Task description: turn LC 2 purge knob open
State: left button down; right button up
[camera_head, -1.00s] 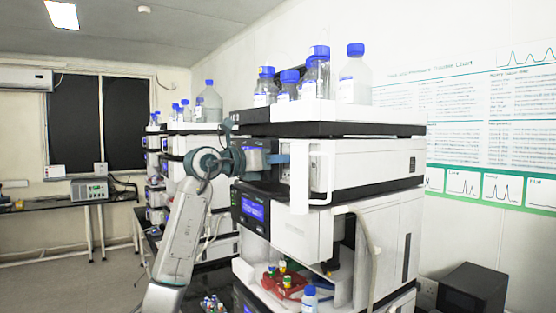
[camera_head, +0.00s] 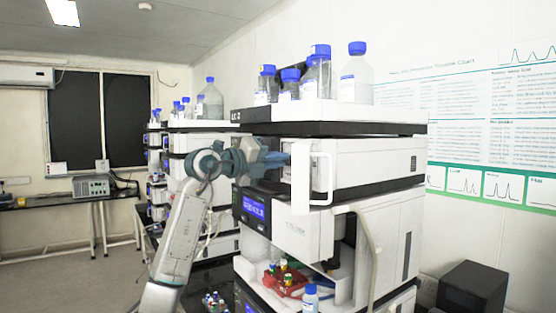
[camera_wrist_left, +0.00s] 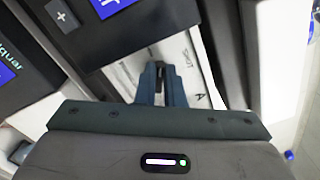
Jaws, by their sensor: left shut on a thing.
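The LC 2 stack (camera_head: 340,128) stands in the middle of the head view, with its "LC 2" label on the top tray's front. My left gripper (camera_head: 284,159) is at the front of its upper module, beside the white handle-shaped bracket. In the left wrist view, the fingertips of my left gripper (camera_wrist_left: 160,75) are closed on a small dark purge knob (camera_wrist_left: 159,67), mostly hidden between them. A white panel (camera_wrist_left: 190,70) with printed marks, including what reads as "SHUT" and "A", lies behind the fingers. My right gripper is not in view.
Blue-capped bottles (camera_head: 354,75) stand on top of the stack. A white bracket (camera_head: 325,175) projects close to the right of the gripper. A red vial rack (camera_head: 285,283) sits lower down. Another stack (camera_head: 185,150) stands behind to the left.

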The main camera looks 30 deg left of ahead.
pick_arm(q)
jog(key=shift+a+n, duration=0.1)
jog(key=shift+n, duration=1.9)
jog(key=c, duration=1.5)
grip_release()
jog(key=shift+f, duration=0.1)
jog(key=shift+c, duration=0.2)
jog(key=b+v, duration=0.6)
jog(key=v, duration=0.4)
jog(key=shift+s+a, duration=0.15)
jog(key=shift+s, duration=0.2)
